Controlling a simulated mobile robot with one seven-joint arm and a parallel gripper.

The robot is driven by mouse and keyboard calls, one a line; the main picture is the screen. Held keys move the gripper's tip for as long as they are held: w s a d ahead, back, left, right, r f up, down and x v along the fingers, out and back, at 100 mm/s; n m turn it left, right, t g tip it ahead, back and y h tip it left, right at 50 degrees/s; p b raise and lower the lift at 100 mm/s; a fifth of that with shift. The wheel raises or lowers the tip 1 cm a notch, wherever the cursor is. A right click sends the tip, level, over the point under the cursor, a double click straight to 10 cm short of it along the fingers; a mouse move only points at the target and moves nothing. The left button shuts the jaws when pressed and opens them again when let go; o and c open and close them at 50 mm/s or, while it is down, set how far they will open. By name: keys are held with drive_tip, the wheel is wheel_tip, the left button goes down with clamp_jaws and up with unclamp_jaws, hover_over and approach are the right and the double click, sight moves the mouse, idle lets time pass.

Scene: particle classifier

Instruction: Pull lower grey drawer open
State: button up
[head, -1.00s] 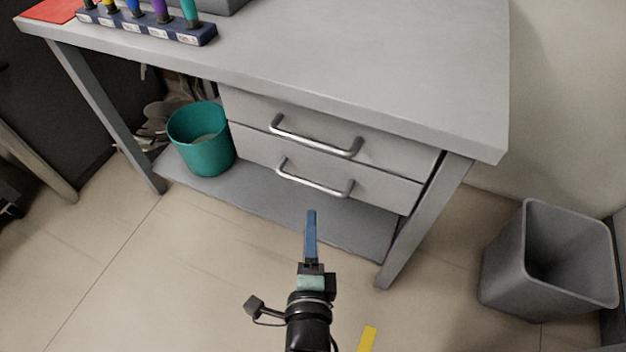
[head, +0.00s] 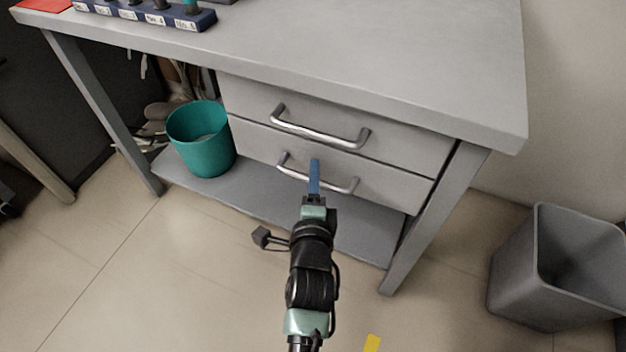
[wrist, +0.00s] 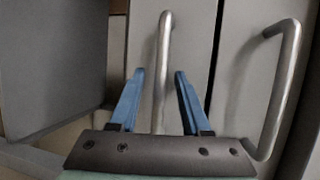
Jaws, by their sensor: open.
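The lower grey drawer (head: 385,191) is shut under the upper drawer in the grey bench. Its metal bar handle (head: 338,186) also shows in the wrist view (wrist: 161,75), upright in that picture. My gripper (head: 314,165) has blue fingers and is at the lower handle. In the wrist view my gripper (wrist: 160,75) is open, with the handle bar between its two fingers and a gap visible on both sides. The fingers appear edge-on in the head view, so only one shows clearly.
The upper drawer's handle (head: 320,132) is just above, and shows at right in the wrist view (wrist: 283,95). A teal bin (head: 203,150) stands on the lower shelf (head: 240,185) at left. A grey waste bin (head: 550,290) stands right of the bench leg. Floor before the bench is clear.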

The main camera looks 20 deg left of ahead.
clamp_jaws()
idle(1.4)
